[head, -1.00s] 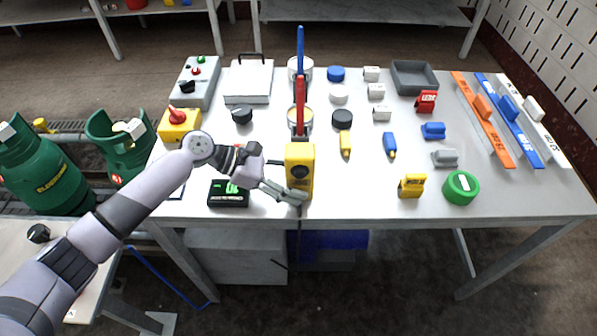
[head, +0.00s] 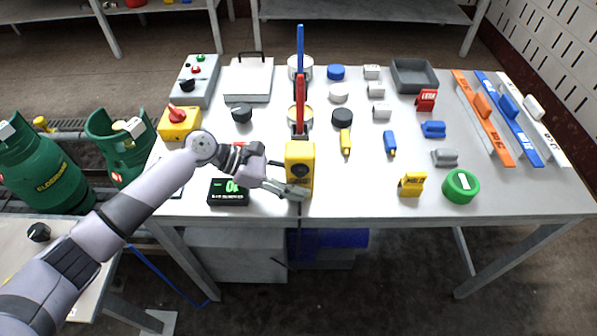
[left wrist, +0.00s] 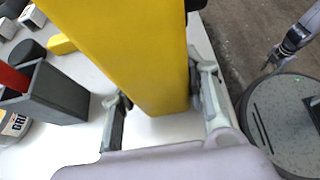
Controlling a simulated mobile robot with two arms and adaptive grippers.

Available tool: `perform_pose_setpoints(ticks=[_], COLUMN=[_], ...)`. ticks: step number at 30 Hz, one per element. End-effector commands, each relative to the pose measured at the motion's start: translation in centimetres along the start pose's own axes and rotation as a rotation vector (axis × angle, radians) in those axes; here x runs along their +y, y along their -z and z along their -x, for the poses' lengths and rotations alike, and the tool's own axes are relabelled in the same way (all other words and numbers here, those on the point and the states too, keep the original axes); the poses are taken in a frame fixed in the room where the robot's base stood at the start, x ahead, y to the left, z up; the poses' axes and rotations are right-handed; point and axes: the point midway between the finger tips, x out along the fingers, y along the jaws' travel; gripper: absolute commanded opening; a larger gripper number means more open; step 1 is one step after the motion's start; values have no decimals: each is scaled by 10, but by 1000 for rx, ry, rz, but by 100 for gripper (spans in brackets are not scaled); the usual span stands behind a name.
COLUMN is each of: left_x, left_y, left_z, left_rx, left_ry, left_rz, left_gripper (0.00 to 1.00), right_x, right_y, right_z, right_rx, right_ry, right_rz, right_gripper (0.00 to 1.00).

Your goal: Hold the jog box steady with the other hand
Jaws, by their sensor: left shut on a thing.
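The jog box (head: 300,160) is a yellow upright box with a dark round knob on its front. It stands near the front edge of the table. My left gripper (head: 294,190) reaches it from the left and is shut on its lower part. In the left wrist view the jog box (left wrist: 125,45) fills the gap between the two fingers of my left gripper (left wrist: 158,95). Part of what looks like my right arm, with its gripper (left wrist: 280,55), shows small at the upper right there. The right gripper is not in the head view.
A black box with a green display (head: 229,192) lies left of the jog box. The table front between box and holder is clear.

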Motion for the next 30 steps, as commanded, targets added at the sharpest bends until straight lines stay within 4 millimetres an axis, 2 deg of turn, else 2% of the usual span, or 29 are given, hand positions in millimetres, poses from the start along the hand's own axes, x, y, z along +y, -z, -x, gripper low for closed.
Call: perform_pose_setpoints(ticks=[10,24,30], left_x=[0,0,0], left_y=[0,0,0], left_z=[0,0,0], left_rx=[0,0,-1], left_ry=[-1,-1,-1], left_rz=[0,0,-1], left_gripper=[8,8,8], right_x=[2,2,2], right_y=[0,0,0], right_z=[0,0,0], right_rx=[0,0,0], right_ry=[-2,-3,-3], right_rz=[0,0,0], right_gripper=[32,0,0])
